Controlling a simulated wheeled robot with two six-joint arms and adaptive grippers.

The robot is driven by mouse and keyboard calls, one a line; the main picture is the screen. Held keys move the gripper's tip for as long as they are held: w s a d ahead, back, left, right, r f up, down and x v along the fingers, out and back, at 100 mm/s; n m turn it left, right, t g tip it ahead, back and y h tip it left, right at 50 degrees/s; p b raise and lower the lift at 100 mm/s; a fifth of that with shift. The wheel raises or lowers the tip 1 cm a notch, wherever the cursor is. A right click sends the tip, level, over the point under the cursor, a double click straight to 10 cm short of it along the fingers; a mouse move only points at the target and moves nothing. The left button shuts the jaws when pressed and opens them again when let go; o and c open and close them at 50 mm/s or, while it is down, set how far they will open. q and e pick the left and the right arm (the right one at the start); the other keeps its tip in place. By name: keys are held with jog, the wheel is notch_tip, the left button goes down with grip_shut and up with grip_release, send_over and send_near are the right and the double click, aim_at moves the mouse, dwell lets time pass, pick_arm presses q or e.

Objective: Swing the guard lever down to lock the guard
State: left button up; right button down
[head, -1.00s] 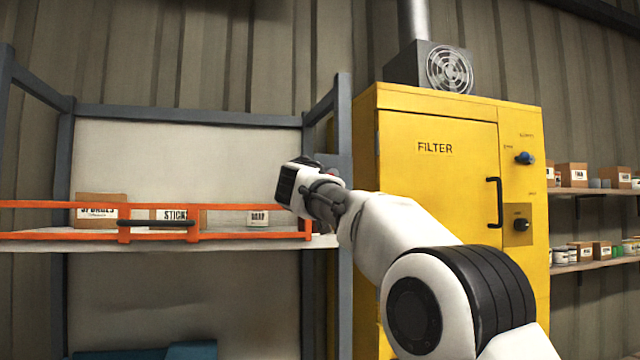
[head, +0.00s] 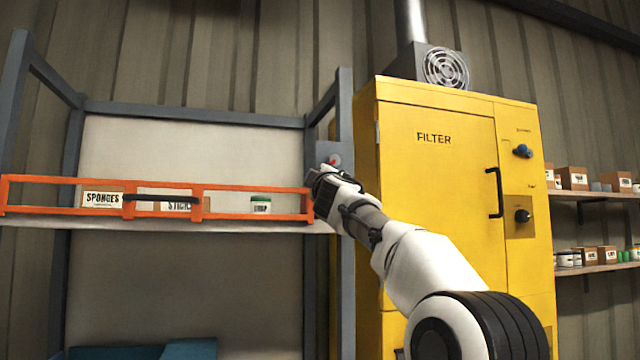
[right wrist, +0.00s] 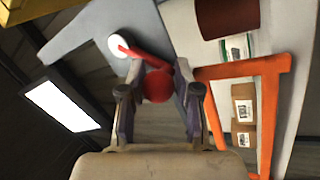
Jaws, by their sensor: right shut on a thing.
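The guard is an orange rail frame (head: 225,215) with a dark handle (head: 160,198), across the front of the shelf at left. At its right end a grey plate (head: 325,152) on the post carries a small red part of the guard lever (head: 335,160). In the right wrist view the red lever (right wrist: 142,55) runs from a white round pivot (right wrist: 118,45) to a red ball knob (right wrist: 157,86). My right gripper (right wrist: 157,98) is shut on that knob, a finger on each side. In the head view the right gripper (head: 318,182) hides the knob. My left gripper is out of view.
A yellow filter cabinet (head: 435,190) stands close right of the post (head: 346,110), behind my right arm. On the shelf behind the guard are a sponges box (head: 100,199), another box (head: 178,206) and a green-lidded jar (head: 261,204). Stocked shelves (head: 590,197) are at far right.

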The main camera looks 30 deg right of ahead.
dwell(0.4)
jog(key=c, duration=0.9)
grip_release()
jog(key=shift+o, duration=0.2)
jog(key=shift+s+r, duration=0.1)
jog(key=shift+s, duration=0.05)
